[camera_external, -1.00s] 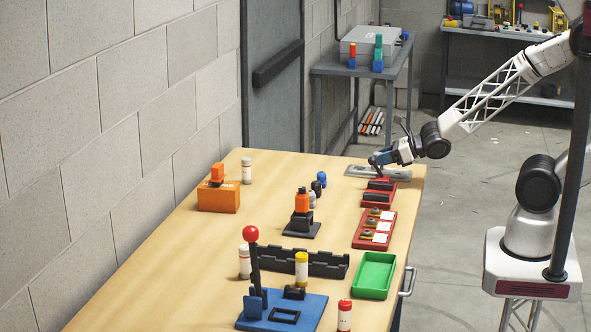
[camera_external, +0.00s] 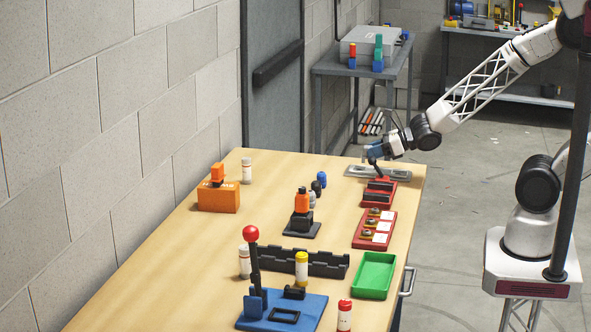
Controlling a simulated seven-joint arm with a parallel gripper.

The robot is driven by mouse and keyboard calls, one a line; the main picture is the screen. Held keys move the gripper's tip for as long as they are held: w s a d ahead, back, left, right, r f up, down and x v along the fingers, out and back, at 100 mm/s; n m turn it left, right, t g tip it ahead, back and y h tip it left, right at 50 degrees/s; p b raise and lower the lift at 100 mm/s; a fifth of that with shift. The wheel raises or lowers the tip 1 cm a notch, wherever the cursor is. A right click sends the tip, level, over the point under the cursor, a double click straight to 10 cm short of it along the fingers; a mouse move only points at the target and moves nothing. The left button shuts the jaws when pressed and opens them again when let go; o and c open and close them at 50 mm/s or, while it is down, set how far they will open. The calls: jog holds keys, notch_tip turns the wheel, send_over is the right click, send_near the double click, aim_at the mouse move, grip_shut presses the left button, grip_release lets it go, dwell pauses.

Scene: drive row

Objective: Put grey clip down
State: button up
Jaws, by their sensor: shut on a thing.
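My gripper (camera_external: 371,158) is at the far end of the wooden table, just above a flat grey metal plate (camera_external: 398,175). It is shut on a small dark-grey thing, which I take to be the grey clip (camera_external: 375,164). The clip's outline is too small to make out, and the fingers partly hide it. I cannot tell whether it touches the plate.
Near my gripper is a red tray with black blocks (camera_external: 378,194). An orange box (camera_external: 219,198) is at the left.

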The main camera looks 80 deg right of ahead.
aim_at(363, 155)
jog(key=shift+w+r+n+y, duration=0.15)
jog(key=shift+w+r+y, duration=0.1)
jog(key=shift+w, duration=0.35)
jog(key=shift+w+r+n+y, duration=0.15)
jog(key=shift+w+r+n, duration=0.1)
jog(key=shift+w, duration=0.3)
jog(key=shift+w+r+n+y, duration=0.1)
jog(key=shift+w+r+y, duration=0.15)
jog(key=shift+w, duration=0.35)
jog(key=shift+w+d+f+n+g+y, duration=0.55)
jog(key=shift+w+n+y, duration=0.5)
jog(key=shift+w, duration=2.25)
jog(key=shift+w+d+f+n+g+y, duration=0.6)
jog(key=shift+w+n+y, duration=0.45)
jog(key=shift+w, duration=2.25)
jog(key=shift+w+d+f+n+g+y, duration=0.4)
jog(key=shift+w+n+g+y, duration=0.45)
jog(key=shift+w, duration=2.45)
jog(key=shift+w, duration=0.15)
jog(key=w, duration=0.5)
jog(key=w+d+f, duration=0.1)
jog(key=w, duration=0.9)
jog(key=shift+w+d+f, duration=0.25)
jog(key=shift+w+f, duration=0.05)
jog(key=shift+w, duration=0.05)
